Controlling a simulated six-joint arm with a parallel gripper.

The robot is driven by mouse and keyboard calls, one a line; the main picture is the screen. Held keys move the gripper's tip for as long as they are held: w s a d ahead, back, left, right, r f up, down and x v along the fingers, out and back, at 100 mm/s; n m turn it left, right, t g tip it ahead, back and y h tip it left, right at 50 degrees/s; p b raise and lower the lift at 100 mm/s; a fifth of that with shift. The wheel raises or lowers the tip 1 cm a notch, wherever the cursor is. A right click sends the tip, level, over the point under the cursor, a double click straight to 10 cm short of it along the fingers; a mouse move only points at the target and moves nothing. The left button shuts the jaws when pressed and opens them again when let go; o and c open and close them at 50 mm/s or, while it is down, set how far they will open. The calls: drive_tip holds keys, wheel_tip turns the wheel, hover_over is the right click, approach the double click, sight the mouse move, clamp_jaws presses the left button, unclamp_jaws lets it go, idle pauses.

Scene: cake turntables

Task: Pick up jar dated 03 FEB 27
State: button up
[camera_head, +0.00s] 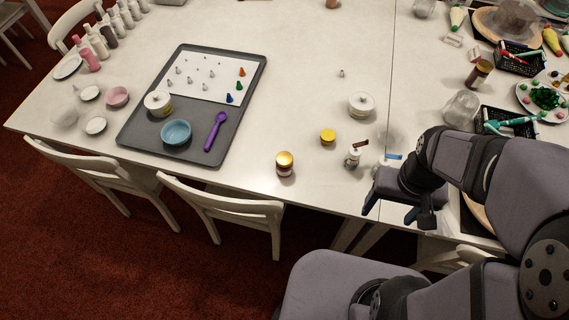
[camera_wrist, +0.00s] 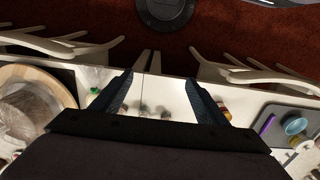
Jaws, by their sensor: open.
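A small jar with a gold lid (camera_head: 285,163) and a pale label stands near the table's front edge. A yellow-lidded jar (camera_head: 328,136) sits behind it to the right. A darker brown-lidded jar (camera_head: 479,73) stands at the right near a black basket. No date is readable on any of them, so I cannot tell which is 03 FEB 27. My gripper (camera_head: 390,211) is open and empty by the table's front edge, right of the gold-lidded jar. In the wrist view, my gripper (camera_wrist: 159,78) has its fingers wide apart, and a small jar partly shows beside the right finger.
A small pale bottle with a brown tag (camera_head: 353,158) stands just left of my gripper. A grey tray (camera_head: 190,153) holds a blue bowl, purple spoon and lidded pot. A white lidded pot (camera_head: 361,103) stands farther back. White chairs (camera_head: 225,206) line the front edge. The table's middle is mostly clear.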

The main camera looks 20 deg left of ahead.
wheel_tip(320, 180, up, 5)
drive_tip(key=n+t+y+b, duration=0.5)
drive_tip(key=t+b, duration=0.8)
drive_tip(key=b, duration=0.7)
hover_over(284, 160)
drive_tip(key=s+d, duration=0.1)
drive_tip(key=s, duration=0.1)
drive_tip(key=shift+m, duration=0.3)
wheel_tip(284, 160, down, 25)
drive_tip(key=shift+s+f, duration=0.1)
drive_tip(key=shift+f, duration=0.1)
drive_tip(key=shift+p+x, duration=1.1)
drive_tip(key=shift+x, duration=2.55)
